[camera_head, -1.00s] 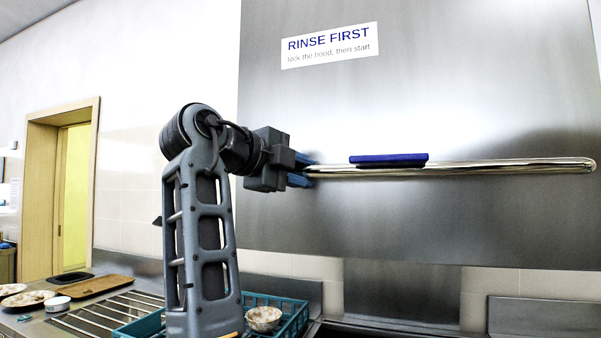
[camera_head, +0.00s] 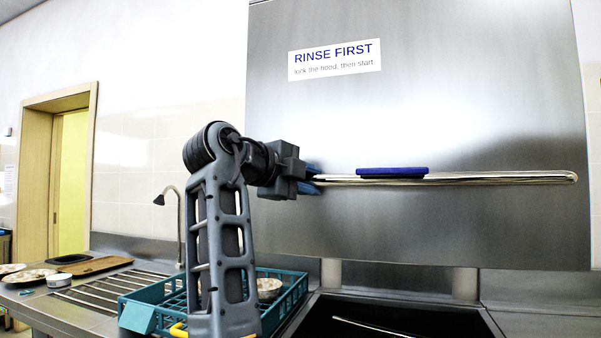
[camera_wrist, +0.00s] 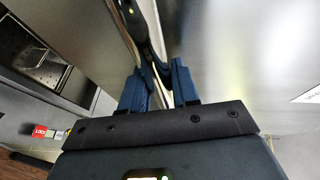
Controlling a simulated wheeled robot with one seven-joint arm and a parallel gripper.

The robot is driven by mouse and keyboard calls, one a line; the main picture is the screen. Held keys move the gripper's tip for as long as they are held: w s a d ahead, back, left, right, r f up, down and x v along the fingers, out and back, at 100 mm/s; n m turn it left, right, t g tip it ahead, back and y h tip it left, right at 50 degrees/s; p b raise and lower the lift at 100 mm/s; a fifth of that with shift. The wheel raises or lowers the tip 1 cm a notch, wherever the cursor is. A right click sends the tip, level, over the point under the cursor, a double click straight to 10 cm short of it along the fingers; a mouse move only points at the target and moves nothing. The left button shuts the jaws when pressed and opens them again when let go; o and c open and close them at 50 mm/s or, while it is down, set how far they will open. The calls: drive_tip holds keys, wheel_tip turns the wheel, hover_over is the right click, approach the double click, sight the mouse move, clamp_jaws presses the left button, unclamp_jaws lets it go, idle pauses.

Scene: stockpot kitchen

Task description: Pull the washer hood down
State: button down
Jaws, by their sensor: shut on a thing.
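The washer hood (camera_head: 430,110) is a large steel panel that fills the middle and right of the head view. A long chrome bar handle (camera_head: 490,178) runs across its lower part, with a blue grip (camera_head: 392,172) on its middle. My gripper (camera_head: 314,180) is shut on the handle's left end, left of the blue grip. In the wrist view my gripper's blue fingers (camera_wrist: 160,86) are on either side of the bar. Below the hood a dark opening (camera_head: 390,318) shows, so the hood stands raised above it.
A teal rack (camera_head: 158,292) with a bowl (camera_head: 268,288) stands on the counter below my arm. A faucet (camera_head: 178,220) rises behind it. Plates and a brown board (camera_head: 95,266) lie at left. A red lock label (camera_wrist: 39,131) shows in the wrist view.

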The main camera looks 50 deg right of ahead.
wheel_tip(320, 180, down, 31)
drive_tip(key=b, duration=2.1)
drive_tip(key=shift+f+b, duration=0.2)
drive_tip(key=shift+b, duration=0.2)
drive_tip(key=shift+f, duration=0.1)
drive_tip(key=c, duration=1.2)
unclamp_jaws()
drive_tip(key=shift+o, duration=1.4)
drive_tip(key=shift+a, duration=0.1)
drive_tip(key=a+r+p, duration=0.1)
drive_tip(key=a, duration=0.6)
drive_tip(key=shift+w+a+r, duration=0.25)
drive_tip(key=shift+r, duration=0.05)
drive_tip(key=shift+s, duration=0.15)
